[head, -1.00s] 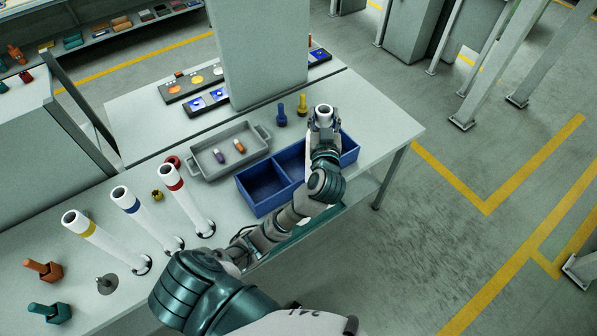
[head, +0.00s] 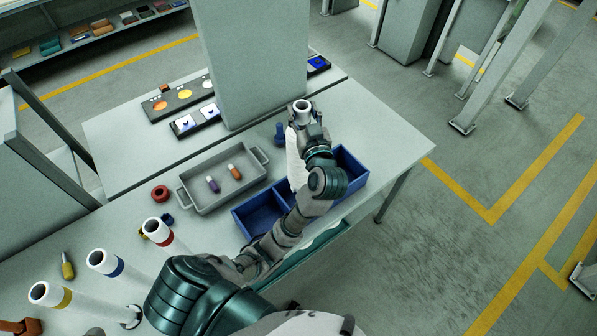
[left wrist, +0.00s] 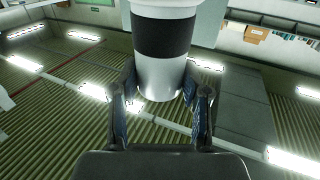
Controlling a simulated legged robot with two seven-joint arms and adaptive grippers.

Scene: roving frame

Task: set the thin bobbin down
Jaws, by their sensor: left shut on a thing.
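The thin bobbin, a white hollow tube (head: 302,106), stands roughly upright in my left gripper (head: 303,128), its open top facing up. In the left wrist view the white bobbin (left wrist: 163,75) with a dark band sits between both fingers (left wrist: 161,100), which are shut on it. In the head view the gripper is above the table's right part, by the blue bin. A white stretch below the fingers seems to be the bobbin's lower part; its bottom end is unclear. My right gripper is not in view.
The blue divided bin (head: 262,217) lies under my arm. A grey tray (head: 207,204) holds two small pegs. White tubes with red (head: 159,231), blue (head: 104,262) and yellow (head: 50,294) bands stand at the left. A grey pillar (head: 258,65) and blue bolt (head: 280,134) are near the gripper.

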